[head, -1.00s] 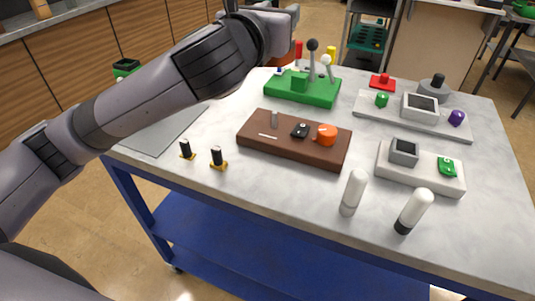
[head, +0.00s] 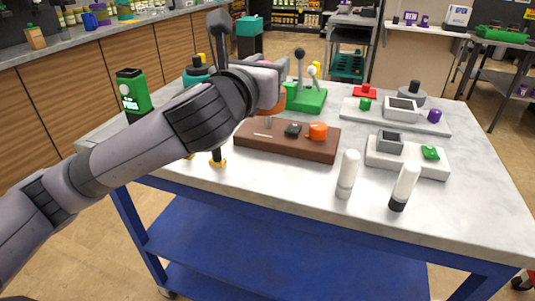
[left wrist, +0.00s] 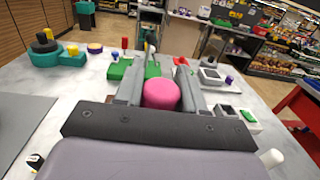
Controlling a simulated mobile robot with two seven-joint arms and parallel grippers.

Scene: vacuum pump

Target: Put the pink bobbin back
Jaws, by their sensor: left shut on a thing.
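The pink bobbin (left wrist: 161,95) shows in the left wrist view as a rounded pink piece between the two grey fingers. My left gripper (left wrist: 159,78) is shut on it. My own wrist and arm hide much of the gripper there. The bobbin's lower part is hidden in the wrist view. My right gripper is not in view.
The brown block (head: 270,143) carries an orange knob (head: 317,131). A green lever base (head: 305,98) stands behind it. White panels stand at right, and two white cylinders (head: 347,174) stand near the front edge. Bare tabletop (head: 285,190) lies in front of the block.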

